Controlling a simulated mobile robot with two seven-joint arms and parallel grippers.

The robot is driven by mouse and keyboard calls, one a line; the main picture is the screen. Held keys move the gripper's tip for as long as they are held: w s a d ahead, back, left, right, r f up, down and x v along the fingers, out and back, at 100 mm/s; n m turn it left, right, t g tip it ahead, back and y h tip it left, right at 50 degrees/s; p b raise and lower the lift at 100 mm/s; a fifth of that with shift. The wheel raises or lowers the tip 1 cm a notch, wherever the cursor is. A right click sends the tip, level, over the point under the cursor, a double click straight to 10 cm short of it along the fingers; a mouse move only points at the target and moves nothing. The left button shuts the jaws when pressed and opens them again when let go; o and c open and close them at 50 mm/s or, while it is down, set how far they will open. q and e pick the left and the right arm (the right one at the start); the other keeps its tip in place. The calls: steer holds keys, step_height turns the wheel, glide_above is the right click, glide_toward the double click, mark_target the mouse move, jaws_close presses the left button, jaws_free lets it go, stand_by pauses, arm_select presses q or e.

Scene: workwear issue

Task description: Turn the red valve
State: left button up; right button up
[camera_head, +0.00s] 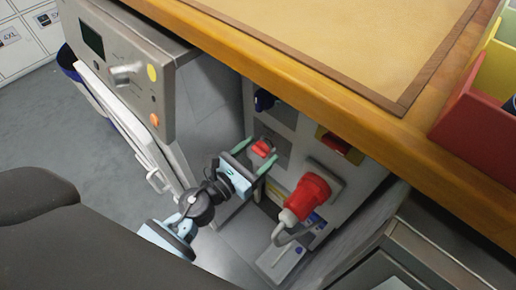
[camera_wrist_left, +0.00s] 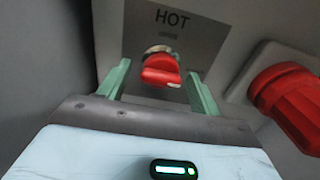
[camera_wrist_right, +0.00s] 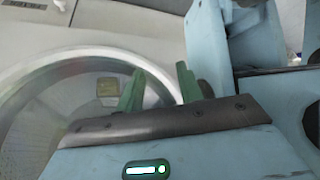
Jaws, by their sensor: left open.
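The red valve (camera_head: 263,148) is a small red knob on a grey plate under the wooden counter. In the left wrist view the valve (camera_wrist_left: 161,70) sits on a metal stem below the word HOT. My left gripper (camera_head: 255,157) is open, with its green fingers on either side of the valve. In the left wrist view the left gripper's fingertips (camera_wrist_left: 158,85) flank the knob with gaps on both sides. My right gripper (camera_wrist_right: 158,85) shows only in its own wrist view, its two green fingers apart in front of a round, glassy door.
A large red plug (camera_head: 308,194) with a cable is right of the valve. A dark blue knob (camera_head: 264,100) and a red switch (camera_head: 340,147) are above. A grey machine (camera_head: 130,65) stands to the left. The wooden counter (camera_head: 330,85) overhangs the panel.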

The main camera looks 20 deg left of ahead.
steer(key=shift+s, duration=0.15)
arm_select(q)
steer(key=shift+c, duration=1.8)
steer(key=c, duration=0.6)
arm_select(e)
steer(key=shift+s, duration=0.4)
